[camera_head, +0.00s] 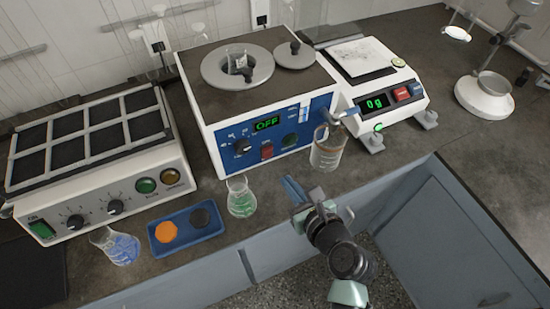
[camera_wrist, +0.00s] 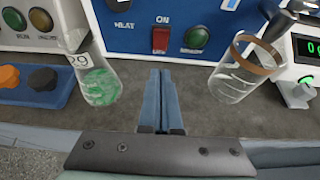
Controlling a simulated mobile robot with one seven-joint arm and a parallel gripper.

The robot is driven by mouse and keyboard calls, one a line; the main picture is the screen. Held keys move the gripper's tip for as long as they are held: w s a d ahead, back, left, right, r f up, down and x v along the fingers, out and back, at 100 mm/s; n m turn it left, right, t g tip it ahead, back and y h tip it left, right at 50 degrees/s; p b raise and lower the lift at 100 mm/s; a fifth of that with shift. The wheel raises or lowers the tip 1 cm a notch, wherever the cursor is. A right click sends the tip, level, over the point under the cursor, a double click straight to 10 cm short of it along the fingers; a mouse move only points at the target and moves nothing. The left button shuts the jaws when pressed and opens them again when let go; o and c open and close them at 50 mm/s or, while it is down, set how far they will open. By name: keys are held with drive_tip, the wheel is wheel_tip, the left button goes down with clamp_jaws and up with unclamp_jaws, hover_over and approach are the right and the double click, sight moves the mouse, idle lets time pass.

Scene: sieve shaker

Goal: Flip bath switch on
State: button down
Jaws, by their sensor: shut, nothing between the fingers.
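The bath (camera_head: 221,125) is a white box with a dark top and a blue front panel, at the middle back of the counter. Its display (camera_head: 266,123) reads OFF in green. A red switch (camera_head: 266,151) sits low on the panel; the wrist view shows the red switch (camera_wrist: 160,40) under the word ON, beside a round green button (camera_wrist: 195,38). I cannot tell the switch's tilt. My gripper (camera_head: 289,184) is shut and empty over the counter's front edge. In the wrist view its blue fingers (camera_wrist: 160,74) point at the panel, below the switch and apart from it.
A green-liquid flask (camera_wrist: 98,84) stands left of my fingers, and a glass vessel with a brown band (camera_wrist: 234,80) stands right. A blue tray (camera_head: 186,240) and blue-liquid flask (camera_head: 118,248) are farther left. A scale (camera_head: 388,115) stands right of the bath.

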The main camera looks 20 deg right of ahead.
sight(268, 152)
drive_tip(key=x, duration=0.4)
drive_tip(key=w, duration=0.1)
drive_tip(key=w+r, duration=0.1)
drive_tip(key=shift+w, duration=0.3)
drive_tip(key=shift+w+a+r, duration=0.1)
drive_tip(key=shift+w+r, duration=0.05)
drive_tip(key=shift+w, duration=0.6)
